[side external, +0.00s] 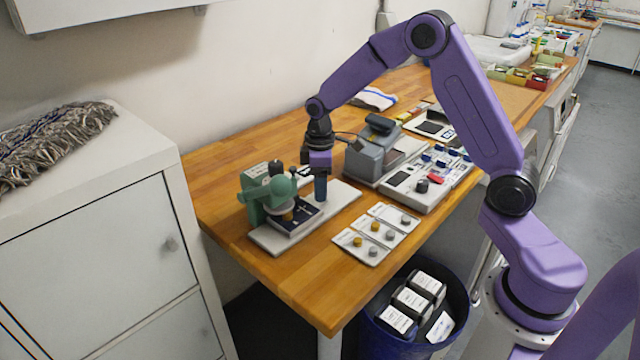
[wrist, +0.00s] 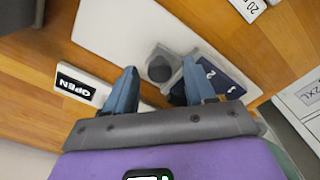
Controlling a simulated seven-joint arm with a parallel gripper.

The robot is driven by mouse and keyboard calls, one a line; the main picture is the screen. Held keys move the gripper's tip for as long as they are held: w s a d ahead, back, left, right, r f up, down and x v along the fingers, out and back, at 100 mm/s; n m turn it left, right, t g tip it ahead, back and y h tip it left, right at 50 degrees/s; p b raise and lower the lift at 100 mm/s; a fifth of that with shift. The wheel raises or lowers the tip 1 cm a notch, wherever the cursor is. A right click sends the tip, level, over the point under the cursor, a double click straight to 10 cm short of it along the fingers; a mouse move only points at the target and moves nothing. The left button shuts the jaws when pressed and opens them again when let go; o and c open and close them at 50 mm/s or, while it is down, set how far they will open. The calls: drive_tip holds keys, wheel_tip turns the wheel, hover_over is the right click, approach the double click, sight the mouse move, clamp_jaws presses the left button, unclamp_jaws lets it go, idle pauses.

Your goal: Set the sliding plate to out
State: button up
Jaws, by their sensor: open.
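The green press (side external: 265,200) stands on a pale base plate (side external: 345,193) at the near left of the wooden bench. A dark blue plate (side external: 303,223) with white marks lies under its head; I take it as the sliding plate. In the wrist view the dark blue plate (wrist: 232,84) shows the numerals 1 and 2, partly hidden by a finger. A grey block with a dark round knob (wrist: 159,68) adjoins it. My gripper (side external: 320,197) points down just right of the press; in the wrist view (wrist: 163,84) its blue fingers are apart, with nothing seen held.
Cards with round buttons (side external: 376,234) lie near the front edge. A grey machine (side external: 375,150) and a control panel (side external: 425,180) stand to the right. A blue bin (side external: 462,305) with labelled packs stands below the bench edge.

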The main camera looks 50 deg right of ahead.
clamp_jaws()
drive_tip(key=d, duration=0.9)
drive_tip(key=shift+d, duration=0.15)
unclamp_jaws()
wheel_tip(320, 180, up, 17)
drive_tip(key=shift+r, duration=0.2)
idle(0.3)
